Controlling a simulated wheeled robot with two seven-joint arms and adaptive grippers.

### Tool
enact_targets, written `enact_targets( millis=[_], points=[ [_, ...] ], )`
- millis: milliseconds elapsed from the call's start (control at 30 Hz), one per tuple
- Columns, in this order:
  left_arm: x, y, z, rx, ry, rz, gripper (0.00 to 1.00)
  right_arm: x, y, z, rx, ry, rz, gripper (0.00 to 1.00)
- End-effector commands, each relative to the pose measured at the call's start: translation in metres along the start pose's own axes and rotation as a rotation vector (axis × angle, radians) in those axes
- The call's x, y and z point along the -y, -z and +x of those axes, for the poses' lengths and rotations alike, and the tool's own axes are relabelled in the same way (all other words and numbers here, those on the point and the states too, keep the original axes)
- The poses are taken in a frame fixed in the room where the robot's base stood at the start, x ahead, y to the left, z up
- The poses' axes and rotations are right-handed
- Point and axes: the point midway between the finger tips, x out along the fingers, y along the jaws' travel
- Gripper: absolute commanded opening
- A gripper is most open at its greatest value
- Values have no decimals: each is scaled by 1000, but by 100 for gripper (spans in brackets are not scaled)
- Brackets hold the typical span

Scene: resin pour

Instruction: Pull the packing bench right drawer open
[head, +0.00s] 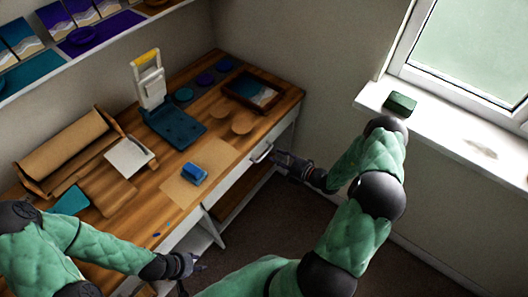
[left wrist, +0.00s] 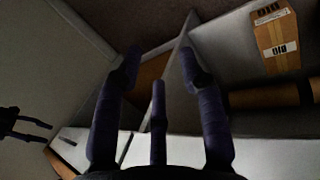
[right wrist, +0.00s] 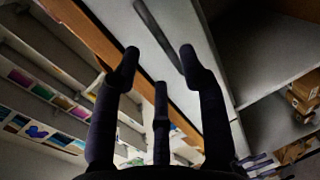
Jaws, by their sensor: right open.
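The packing bench's right drawer has a white front (head: 238,176) under the wooden top, flush with the bench and looking shut. Its bar handle (head: 262,153) is on that front. My right gripper (head: 279,161) is open and empty just outside the handle, at about its height. In the right wrist view the dark handle bar (right wrist: 158,36) runs slantwise ahead of the open right fingers (right wrist: 158,58); I see no clear contact. My left gripper (head: 192,265) hangs in front of the bench's near part. Its fingers (left wrist: 159,65) are spread and empty in the left wrist view.
The bench top (head: 222,145) carries a blue block (head: 194,174), a teal scale-like stand (head: 172,122), a framed picture (head: 253,90) and a cardboard roll (head: 68,150). A windowsill (head: 440,122) with a green block (head: 400,104) is at right. The floor before the drawer is clear.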

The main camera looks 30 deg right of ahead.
Motion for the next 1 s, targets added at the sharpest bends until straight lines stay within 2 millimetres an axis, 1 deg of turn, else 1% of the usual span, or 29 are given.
enact_targets(
  millis=[33,200,300,400,533,800,833,867,900,967,1000],
  points=[
    [2,0,5,0,0,0,40,2,1,12,-5,-2,-3,43],
    [4,1,12,-1,0,0,40,2,2,40,-6,0,-2,43],
    [6,1,16,-1,0,0,40,2,1,53,-5,-1,-2,43],
    [6,1,18,-1,0,0,40,1,1,62,-3,0,-2,43],
    [7,1,19,-1,0,0,40,0,1,68,-3,1,-3,43],
    [6,1,18,-1,0,0,40,0,1,69,-2,1,-2,43],
    [6,1,18,-1,0,0,40,0,1,69,-2,1,-2,40],
    [6,1,18,-1,0,0,40,0,1,69,-2,1,-2,32],
    [6,1,18,-1,0,0,40,0,1,69,-2,1,-2,20],
    [7,1,18,-1,0,0,40,0,1,69,-2,1,-2,3],
    [7,1,18,-1,0,0,40,0,1,69,-2,1,-2,0]
  ],
)
